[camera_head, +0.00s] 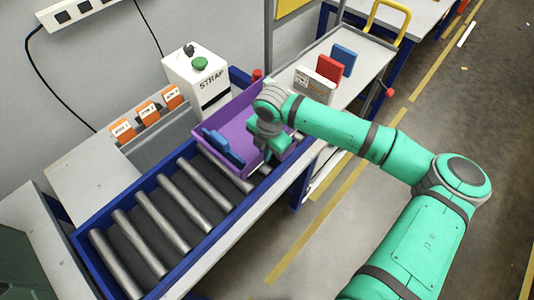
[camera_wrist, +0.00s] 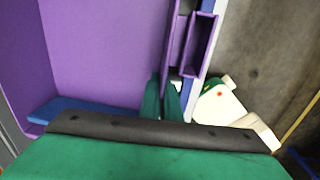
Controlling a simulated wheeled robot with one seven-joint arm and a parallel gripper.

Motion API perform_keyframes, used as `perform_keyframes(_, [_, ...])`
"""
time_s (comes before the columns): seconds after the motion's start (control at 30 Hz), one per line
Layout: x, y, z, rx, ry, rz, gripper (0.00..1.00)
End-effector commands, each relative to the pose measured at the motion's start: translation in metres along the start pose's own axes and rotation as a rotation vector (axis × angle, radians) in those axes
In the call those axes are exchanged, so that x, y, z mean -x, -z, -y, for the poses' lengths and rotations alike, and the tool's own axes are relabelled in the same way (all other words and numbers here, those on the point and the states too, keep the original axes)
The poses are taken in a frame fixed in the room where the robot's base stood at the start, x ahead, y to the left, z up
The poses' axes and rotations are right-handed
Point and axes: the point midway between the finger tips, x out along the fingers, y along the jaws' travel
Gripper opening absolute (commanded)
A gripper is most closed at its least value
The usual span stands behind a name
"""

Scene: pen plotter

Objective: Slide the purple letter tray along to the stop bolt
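The purple letter tray (camera_head: 213,127) sits at the far end of the roller conveyor, with a blue item (camera_head: 222,147) in it. My gripper (camera_head: 272,158) is at the tray's right-hand side, pointing down and partly hidden by my wrist. In the wrist view the tray (camera_wrist: 100,50) fills the left, with a purple handle-like frame (camera_wrist: 200,45) on its side. My gripper's teal fingers (camera_wrist: 163,98) are close together by the tray's side wall, near that frame. Whether they grip the wall is unclear. A red knob (camera_head: 257,74) stands beyond the tray; I cannot tell if it is the stop bolt.
Bare rollers (camera_head: 150,218) lie on the near side. Upright red (camera_head: 328,70) and blue (camera_head: 344,58) items and a white box stand on the grey table to the right. Orange labelled holders (camera_head: 148,110) line the back.

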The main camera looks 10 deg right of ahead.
Motion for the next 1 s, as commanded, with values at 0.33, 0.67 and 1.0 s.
perform_keyframes(0.33, [0.0,-0.001,-0.001,0.0,-0.001,0.003,0.25])
perform_keyframes(0.67, [0.007,-0.002,0.0,-0.003,-0.002,0.002,0.25])
perform_keyframes(1.0, [0.065,-0.002,0.0,-0.004,-0.002,0.003,0.25])
